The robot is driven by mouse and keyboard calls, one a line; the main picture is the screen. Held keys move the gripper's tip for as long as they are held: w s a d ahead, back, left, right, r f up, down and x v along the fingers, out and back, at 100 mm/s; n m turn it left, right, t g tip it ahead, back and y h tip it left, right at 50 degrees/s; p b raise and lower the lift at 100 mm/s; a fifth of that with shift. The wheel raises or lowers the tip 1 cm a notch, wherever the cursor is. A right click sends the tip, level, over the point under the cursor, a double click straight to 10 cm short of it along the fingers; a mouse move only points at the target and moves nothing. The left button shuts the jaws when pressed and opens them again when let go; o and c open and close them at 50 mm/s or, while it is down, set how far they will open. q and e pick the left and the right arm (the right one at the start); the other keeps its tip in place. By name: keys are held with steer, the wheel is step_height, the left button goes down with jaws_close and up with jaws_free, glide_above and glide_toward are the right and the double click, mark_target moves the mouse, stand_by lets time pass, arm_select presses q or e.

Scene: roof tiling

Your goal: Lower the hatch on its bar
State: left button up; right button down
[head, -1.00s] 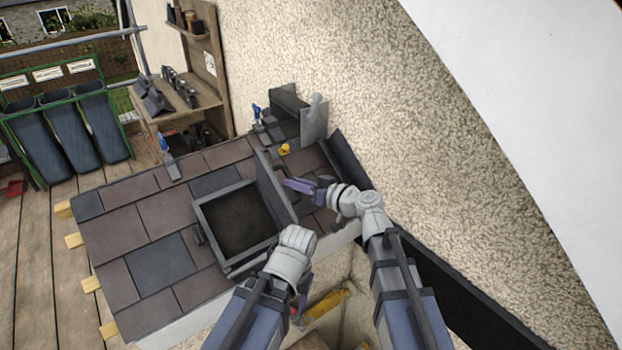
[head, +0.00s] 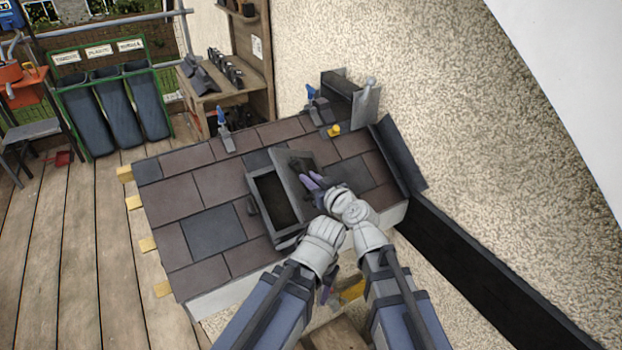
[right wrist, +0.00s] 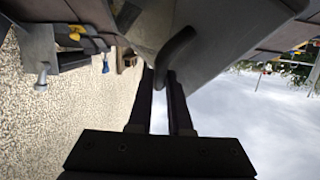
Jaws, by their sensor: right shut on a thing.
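The roof hatch has a dark frame (head: 289,238) around an open black hole in the tiled slope. Its grey lid (head: 291,160) is tilted, partly over the right side of the opening. My right gripper (head: 312,182) is at the lid's outer face. In the right wrist view its two dark fingers (right wrist: 162,85) are shut on the curved dark handle (right wrist: 176,45) of the lid. My left gripper (head: 328,288) hangs below the roof's lower edge, mostly hidden behind its wrist.
Slate tiles (head: 213,233) surround the hatch. A rough wall (head: 440,130) rises on the right. Blue-handled tools (head: 224,130) and a yellow item (head: 333,131) lie near the roof's top edge. A wooden bench (head: 222,95) and bins (head: 120,105) stand beyond.

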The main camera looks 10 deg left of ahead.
steer(key=shift+a, duration=0.15)
stand_by(0.3)
steer(key=c, duration=1.1)
jaws_free()
steer(key=shift+r, duration=0.1)
step_height(320, 180, up, 10)
steer(key=p, duration=1)
steer(key=shift+f, duration=0.2)
